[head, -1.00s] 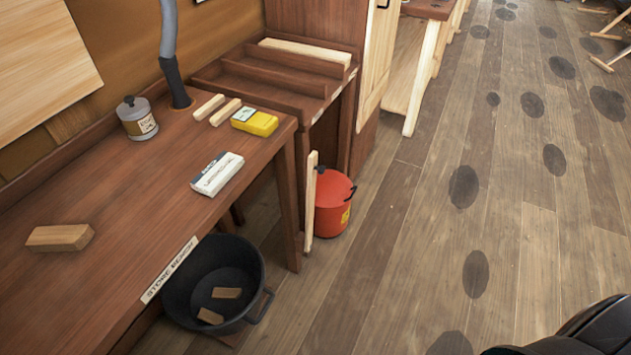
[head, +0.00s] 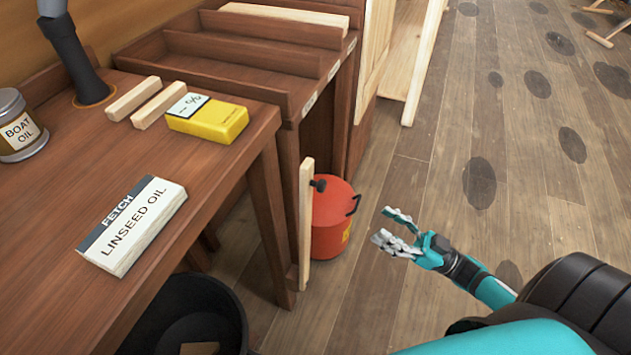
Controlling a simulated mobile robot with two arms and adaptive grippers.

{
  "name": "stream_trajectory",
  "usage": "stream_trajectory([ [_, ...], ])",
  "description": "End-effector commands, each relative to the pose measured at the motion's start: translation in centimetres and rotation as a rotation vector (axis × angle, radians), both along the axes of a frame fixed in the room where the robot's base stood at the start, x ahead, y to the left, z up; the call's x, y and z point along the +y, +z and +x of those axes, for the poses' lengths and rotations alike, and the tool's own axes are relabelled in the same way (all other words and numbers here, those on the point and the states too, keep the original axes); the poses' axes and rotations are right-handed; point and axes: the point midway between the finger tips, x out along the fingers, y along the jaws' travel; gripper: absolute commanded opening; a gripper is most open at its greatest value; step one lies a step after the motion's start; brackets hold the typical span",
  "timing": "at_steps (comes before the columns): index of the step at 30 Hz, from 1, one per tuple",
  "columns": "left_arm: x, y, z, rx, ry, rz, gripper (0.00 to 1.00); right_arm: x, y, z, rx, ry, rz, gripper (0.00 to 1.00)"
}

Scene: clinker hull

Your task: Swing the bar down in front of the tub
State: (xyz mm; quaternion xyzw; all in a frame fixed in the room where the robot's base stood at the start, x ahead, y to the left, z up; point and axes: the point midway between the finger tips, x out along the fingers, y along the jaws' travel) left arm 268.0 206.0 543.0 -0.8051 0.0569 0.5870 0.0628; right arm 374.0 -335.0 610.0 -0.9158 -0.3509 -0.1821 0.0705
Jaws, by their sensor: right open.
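The bar (head: 306,222) is a pale wooden strip standing upright at the front right of the workbench, its lower end by a small brown block near the floor. The tub (head: 332,222) is red with a black knob, a dark handle and a yellow label. It stands on the floor just behind and right of the bar, which hides its left edge. My right gripper (head: 390,226) is open and empty, to the right of the tub and apart from both, with its fingers pointing left. My left gripper is out of view.
The workbench (head: 60,260) carries a linseed oil card (head: 133,225), a yellow box (head: 208,120), wooden sticks (head: 146,100) and a boat oil tin (head: 18,128). A black bucket (head: 190,310) stands below its edge.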

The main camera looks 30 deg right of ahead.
Motion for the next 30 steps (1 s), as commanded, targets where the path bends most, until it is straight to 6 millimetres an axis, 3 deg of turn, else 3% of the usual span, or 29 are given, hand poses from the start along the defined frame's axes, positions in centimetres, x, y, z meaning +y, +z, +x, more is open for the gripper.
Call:
stream_trajectory([
  [21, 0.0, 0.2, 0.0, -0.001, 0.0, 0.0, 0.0, 8.6, 5.5, 9.7, -0.003, -0.003, 0.001, 0.51],
  [30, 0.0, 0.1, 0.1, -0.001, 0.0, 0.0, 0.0, 10.3, 6.5, 11.7, 0.0, -0.004, 0.0, 0.51],
])
